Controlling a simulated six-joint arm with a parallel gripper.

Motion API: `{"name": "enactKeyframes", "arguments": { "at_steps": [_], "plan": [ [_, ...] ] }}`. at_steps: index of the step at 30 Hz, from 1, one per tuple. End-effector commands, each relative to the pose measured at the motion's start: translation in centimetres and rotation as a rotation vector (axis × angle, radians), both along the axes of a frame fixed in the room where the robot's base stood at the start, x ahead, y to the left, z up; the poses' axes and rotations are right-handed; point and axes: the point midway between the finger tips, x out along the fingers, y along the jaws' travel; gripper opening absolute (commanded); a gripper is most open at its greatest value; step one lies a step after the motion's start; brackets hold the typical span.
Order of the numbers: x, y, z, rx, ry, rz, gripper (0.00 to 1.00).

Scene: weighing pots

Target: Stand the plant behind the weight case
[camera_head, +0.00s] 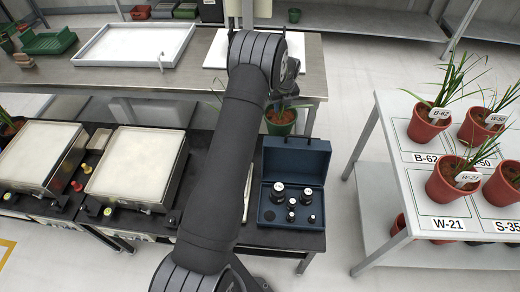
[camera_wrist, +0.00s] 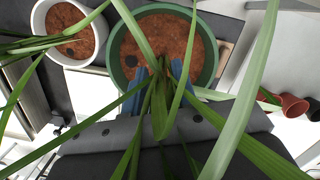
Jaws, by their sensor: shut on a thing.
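The plant, long green leaves in a green pot (camera_head: 281,129) of brown soil, shows in the head view just behind the open lid of the dark blue weight case (camera_head: 293,150). In the wrist view the green pot (camera_wrist: 213,45) fills the upper middle, with leaves crossing the picture. My gripper (camera_wrist: 160,75) has its blue fingers at the near side of the pot and is shut on the plant; leaves hide the exact contact. In the head view my gripper (camera_head: 285,98) is above the pot. I cannot tell whether the pot's base touches a surface.
Several black weights (camera_head: 279,188) stand in the case. Two white-topped scales (camera_head: 140,160) are on the dark bench at left. A metal table (camera_head: 130,78) with a white tray is behind. Red pots (camera_head: 428,122) stand on the right table. A white pot (camera_wrist: 72,58) is beside the green one.

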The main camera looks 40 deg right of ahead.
Motion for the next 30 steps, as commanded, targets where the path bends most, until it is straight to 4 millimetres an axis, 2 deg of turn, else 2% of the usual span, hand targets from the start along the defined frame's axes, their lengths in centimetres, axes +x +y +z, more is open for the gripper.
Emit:
{"name": "enactKeyframes", "arguments": {
  "at_steps": [2,12,20,27,30],
  "plan": [
    [-0.2,-0.3,-0.4,-0.003,-0.003,-0.025,0.0],
    [-0.3,-0.4,-5.5,-0.003,-0.003,-0.037,0.0],
    [-0.3,-0.4,-7.3,-0.002,-0.003,-0.036,0.0],
    [-0.3,-0.4,-10.0,-0.003,-0.003,-0.036,0.0],
    [-0.3,-0.5,-10.1,-0.004,-0.004,-0.036,0.0]
  ]
}}
